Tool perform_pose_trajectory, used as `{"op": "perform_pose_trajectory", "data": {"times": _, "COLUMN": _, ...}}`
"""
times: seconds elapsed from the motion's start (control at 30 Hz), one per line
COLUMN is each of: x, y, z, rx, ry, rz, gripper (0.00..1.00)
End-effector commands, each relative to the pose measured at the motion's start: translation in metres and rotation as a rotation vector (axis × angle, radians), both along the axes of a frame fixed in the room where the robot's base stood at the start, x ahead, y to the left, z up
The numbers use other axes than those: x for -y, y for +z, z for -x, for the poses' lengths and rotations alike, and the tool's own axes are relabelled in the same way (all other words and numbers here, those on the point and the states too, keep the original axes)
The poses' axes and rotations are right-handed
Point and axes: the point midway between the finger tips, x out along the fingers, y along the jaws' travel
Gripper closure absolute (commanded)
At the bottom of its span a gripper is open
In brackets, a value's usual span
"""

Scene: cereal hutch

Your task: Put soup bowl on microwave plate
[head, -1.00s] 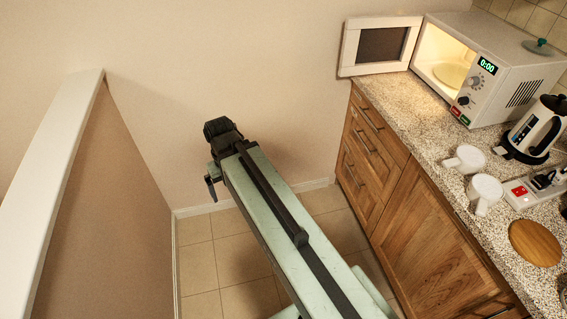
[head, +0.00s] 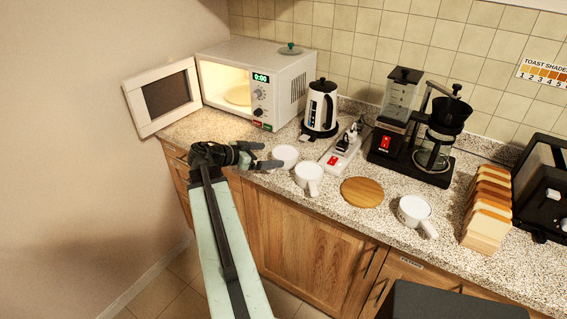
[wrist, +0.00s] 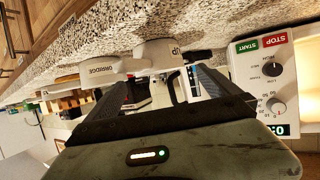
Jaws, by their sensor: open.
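The white microwave (head: 290,75) stands at the back left of the counter, its door (head: 165,97) wide open. Its round plate (head: 238,96) shows in the lit cavity, with nothing seen on it. White handled bowls stand on the counter: one (head: 285,155) near my gripper, one (head: 308,177) just right of it, and one (head: 413,210) farther right.
A kettle (head: 320,110), a power strip (head: 343,150) and a coffee maker (head: 435,140) stand along the back. A wooden board (head: 362,192) lies near the front edge. Sliced bread (head: 487,210) and a black toaster (head: 545,185) fill the right.

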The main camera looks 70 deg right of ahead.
Motion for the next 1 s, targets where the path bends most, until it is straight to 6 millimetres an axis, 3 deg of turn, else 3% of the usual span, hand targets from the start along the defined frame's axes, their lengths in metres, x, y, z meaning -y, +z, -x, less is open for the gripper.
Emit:
{"op": "perform_pose_trajectory", "data": {"times": 0.47, "x": 0.023, "y": -0.011, "z": 0.017, "rx": -0.001, "ry": 0.002, "rz": -0.002, "gripper": 0.0}}
{"op": "perform_pose_trajectory", "data": {"times": 0.73, "x": 0.056, "y": -0.025, "z": 0.042, "rx": 0.0, "ry": 0.002, "rz": -0.002, "gripper": 0.0}}
{"op": "perform_pose_trajectory", "data": {"times": 0.97, "x": 0.058, "y": -0.024, "z": 0.045, "rx": 0.0, "ry": 0.003, "rz": -0.004, "gripper": 0.0}}
{"op": "perform_pose_trajectory", "data": {"times": 1.0, "x": 0.058, "y": -0.024, "z": 0.045, "rx": 0.0, "ry": 0.003, "rz": -0.004, "gripper": 0.11}}
